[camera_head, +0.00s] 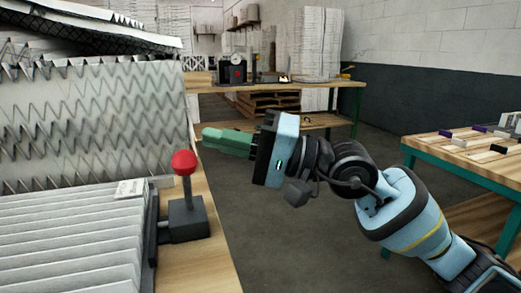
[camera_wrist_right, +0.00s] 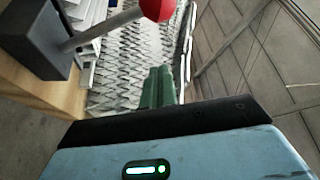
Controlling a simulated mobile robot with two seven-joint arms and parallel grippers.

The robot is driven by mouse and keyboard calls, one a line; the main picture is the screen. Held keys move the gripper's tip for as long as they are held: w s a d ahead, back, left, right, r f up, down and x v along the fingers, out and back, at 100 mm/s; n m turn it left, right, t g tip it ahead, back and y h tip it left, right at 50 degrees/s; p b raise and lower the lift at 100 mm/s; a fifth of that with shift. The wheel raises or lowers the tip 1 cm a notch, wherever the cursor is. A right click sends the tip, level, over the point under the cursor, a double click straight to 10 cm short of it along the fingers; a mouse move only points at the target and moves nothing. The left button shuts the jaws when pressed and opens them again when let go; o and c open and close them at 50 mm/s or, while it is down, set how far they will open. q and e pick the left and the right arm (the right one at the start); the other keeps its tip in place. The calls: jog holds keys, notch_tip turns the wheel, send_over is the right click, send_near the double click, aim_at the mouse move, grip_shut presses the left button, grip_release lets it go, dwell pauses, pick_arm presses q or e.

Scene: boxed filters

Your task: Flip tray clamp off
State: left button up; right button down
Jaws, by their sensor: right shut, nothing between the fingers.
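The tray clamp is a dark block (camera_head: 187,220) with a grey lever (camera_head: 187,190) topped by a red ball knob (camera_head: 183,162). It stands at the right edge of the wooden table, beside the filters, and its lever is roughly upright. My right gripper (camera_head: 205,138) has green fingers, shut and empty, pointing left above and behind the knob, apart from it. In the right wrist view the green fingers (camera_wrist_right: 158,85) are together, with the red knob (camera_wrist_right: 157,8) and dark block (camera_wrist_right: 38,38) at upper left. My left gripper is not in view.
White pleated filters (camera_head: 70,235) lie on the wooden table (camera_head: 205,260), with upright pleated sheets (camera_head: 100,120) behind. A workbench (camera_head: 345,85) stands at the back, and a green-edged table (camera_head: 470,165) with small blocks at the right. The floor between is clear.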

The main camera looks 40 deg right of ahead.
pick_arm(q)
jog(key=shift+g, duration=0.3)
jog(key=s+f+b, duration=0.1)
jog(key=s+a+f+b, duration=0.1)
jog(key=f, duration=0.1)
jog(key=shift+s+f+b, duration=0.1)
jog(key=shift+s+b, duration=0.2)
jog(key=shift+b, duration=0.1)
pick_arm(e)
jog(key=s+r+v, duration=0.1)
jog(key=v, duration=0.6)
jog(key=shift+f, duration=0.15)
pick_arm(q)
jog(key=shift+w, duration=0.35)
pick_arm(e)
jog(key=shift+s, duration=0.15)
